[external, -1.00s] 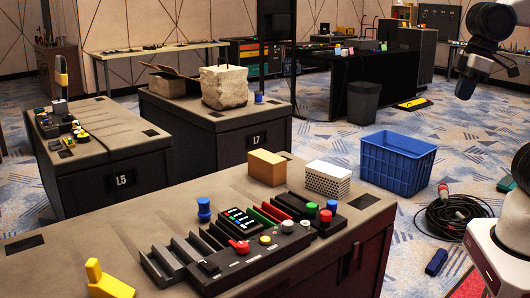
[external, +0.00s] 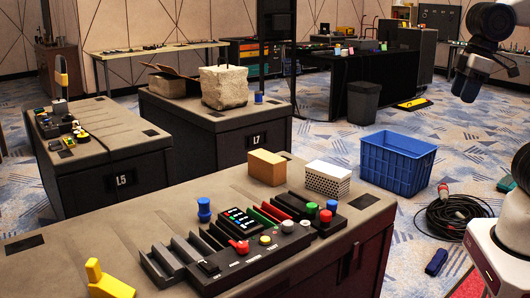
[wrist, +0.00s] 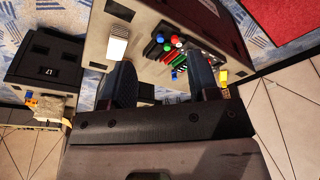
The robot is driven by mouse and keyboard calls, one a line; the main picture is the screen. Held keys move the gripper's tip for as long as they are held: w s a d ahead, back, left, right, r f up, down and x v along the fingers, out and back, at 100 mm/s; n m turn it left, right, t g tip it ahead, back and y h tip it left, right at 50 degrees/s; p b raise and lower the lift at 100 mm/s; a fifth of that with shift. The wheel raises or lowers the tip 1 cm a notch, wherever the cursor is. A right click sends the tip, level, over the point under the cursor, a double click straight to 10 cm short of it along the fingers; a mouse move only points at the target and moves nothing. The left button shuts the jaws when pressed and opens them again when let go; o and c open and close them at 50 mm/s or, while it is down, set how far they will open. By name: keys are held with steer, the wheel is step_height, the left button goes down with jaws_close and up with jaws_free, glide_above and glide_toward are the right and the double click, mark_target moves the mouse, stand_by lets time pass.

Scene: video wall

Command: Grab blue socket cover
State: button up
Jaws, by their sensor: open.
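A blue knob-like piece (external: 204,210), which looks like the socket cover, stands upright on the table (external: 100,240) left of the black control panel (external: 262,244). In the wrist view it appears as a small blue spot (wrist: 174,75) between the fingers, far beyond them. Another blue knob (external: 312,209) sits at the panel's right end. My gripper (external: 468,88) hangs in the air at the upper right of the external view, well away from the table. In the wrist view my gripper (wrist: 163,82) has its two fingers spread, with nothing between them.
A brown box (external: 267,168) and a white perforated box (external: 328,179) stand behind the panel. A yellow piece (external: 107,282) lies at the table's front left. A blue crate (external: 397,163) and a coiled cable (external: 455,216) are on the floor.

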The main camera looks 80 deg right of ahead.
steer(key=shift+o, duration=1)
steer(key=w+f+m+g+y, duration=0.1)
steer(key=w+f+m+y, duration=0.15)
steer(key=w, duration=1.05)
steer(key=w+f+m+g+y, duration=0.15)
steer(key=w+m, duration=0.25)
steer(key=w, duration=0.8)
steer(key=w+f+m+y, duration=0.1)
steer(key=w+m+y, duration=0.25)
steer(key=w, duration=0.95)
steer(key=w+d+f+m+y, duration=0.2)
steer(key=w+f+m, duration=0.1)
steer(key=w+f, duration=0.4)
steer(key=w+d+f+m+y, duration=0.1)
steer(key=w+d+f+m, duration=0.1)
steer(key=w+f, duration=0.5)
steer(key=m+t+y, duration=0.3)
steer(key=m, duration=0.2)
glide_toward(204, 210)
steer(key=shift+w+a+r, duration=0.1)
steer(key=shift+w+r, duration=0.3)
steer(key=shift+w, duration=0.15)
steer(key=shift+a, duration=0.1)
steer(key=shift+x, duration=1.25)
